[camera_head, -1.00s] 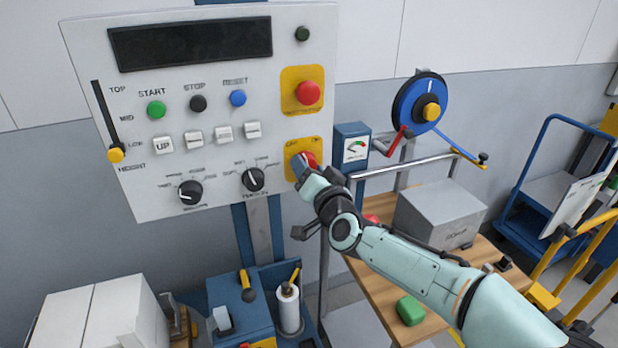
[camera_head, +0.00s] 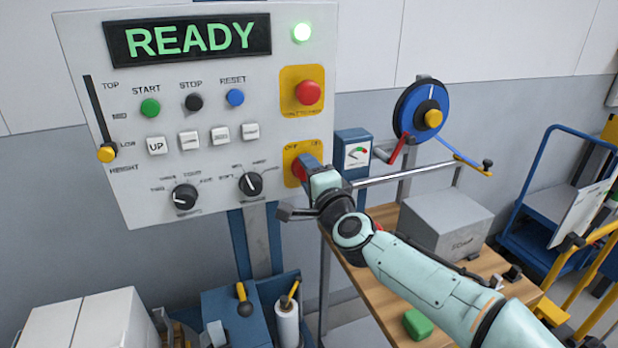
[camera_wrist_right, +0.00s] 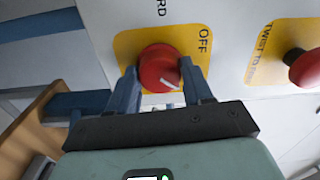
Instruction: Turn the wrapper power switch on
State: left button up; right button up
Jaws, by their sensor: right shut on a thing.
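The wrapper power switch is a red rotary knob (camera_wrist_right: 160,70) on a yellow plate (camera_wrist_right: 127,48) marked OFF, seen in the right wrist view with a white pointer line on it. In the head view the knob (camera_head: 298,170) shows only in part behind my right gripper (camera_head: 311,170), at the lower right of the grey control panel (camera_head: 80,50). My right gripper is shut on the knob, one finger on each side. The panel display (camera_head: 190,38) reads READY in green, and a round lamp (camera_head: 302,32) glows green. My left gripper is not in view.
A red stop button (camera_head: 308,92) on a yellow plate sits above the switch. A blue gauge box (camera_head: 353,150) and a metal rail (camera_head: 415,171) are close to the right. A wooden table (camera_head: 385,318) with a grey box (camera_head: 443,222) lies below my right arm.

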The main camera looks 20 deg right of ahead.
jog(key=shift+m, duration=0.6)
jog(key=o, duration=1)
jog(key=shift+o, duration=0.2)
jog(key=s, duration=1.3)
jog(key=shift+s+a+b, duration=0.15)
jog(key=shift+a+b, duration=0.25)
